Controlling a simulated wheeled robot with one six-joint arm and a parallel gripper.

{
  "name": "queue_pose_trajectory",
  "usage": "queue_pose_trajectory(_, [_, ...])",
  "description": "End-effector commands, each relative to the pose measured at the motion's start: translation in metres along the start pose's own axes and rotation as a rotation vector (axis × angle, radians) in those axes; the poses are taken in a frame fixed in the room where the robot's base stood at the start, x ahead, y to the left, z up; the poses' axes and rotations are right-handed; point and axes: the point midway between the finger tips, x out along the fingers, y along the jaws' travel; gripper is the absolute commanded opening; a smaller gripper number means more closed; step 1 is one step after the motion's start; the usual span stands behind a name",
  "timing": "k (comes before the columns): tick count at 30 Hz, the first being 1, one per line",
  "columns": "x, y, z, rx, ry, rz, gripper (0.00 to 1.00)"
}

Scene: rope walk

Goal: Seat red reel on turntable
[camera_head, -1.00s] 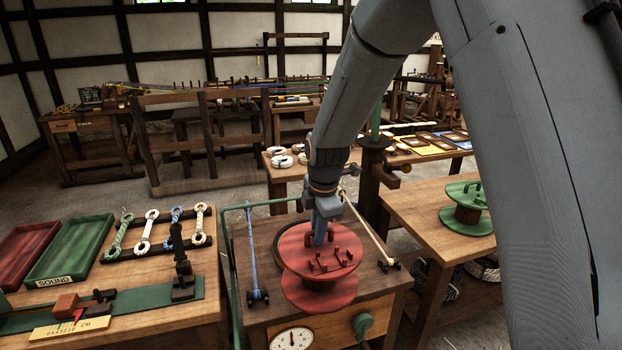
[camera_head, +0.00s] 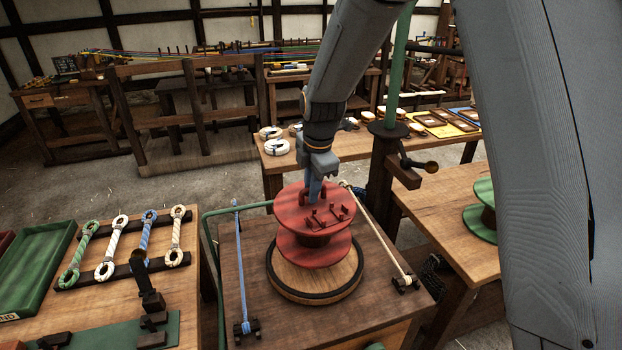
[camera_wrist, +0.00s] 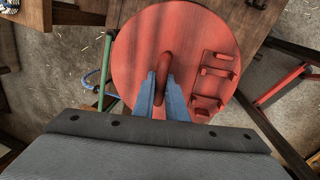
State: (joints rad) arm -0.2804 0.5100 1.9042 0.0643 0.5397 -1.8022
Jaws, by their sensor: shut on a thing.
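The red reel (camera_head: 314,246) has two round flanges and small brackets on top. My gripper (camera_head: 315,192) is shut on the red handle on the reel's top flange. The reel is upright above the turntable (camera_head: 318,284), a round wooden disc with a dark rim. The turntable's front and sides show; its middle is hidden under the reel. I cannot tell whether the reel touches it. In the wrist view the reel's top flange (camera_wrist: 160,55) fills the middle, with the blue fingers on its handle.
A blue rope (camera_head: 240,270) and a cream rope (camera_head: 378,235) run along either side of the turntable. A post with a dark crank (camera_head: 418,165) stands behind right. A green reel (camera_head: 484,212) sits on the right table. Rope loops (camera_head: 112,245) lie on the left table.

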Motion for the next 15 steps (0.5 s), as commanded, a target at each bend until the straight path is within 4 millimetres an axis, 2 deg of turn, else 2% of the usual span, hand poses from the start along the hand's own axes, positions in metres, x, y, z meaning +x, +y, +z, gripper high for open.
queue_pose_trajectory(8, [0.004,0.0,0.001,0.002,-0.001,0.002,0.0])
queue_pose_trajectory(15, [0.015,-0.002,0.001,0.002,-0.001,0.002,0.0])
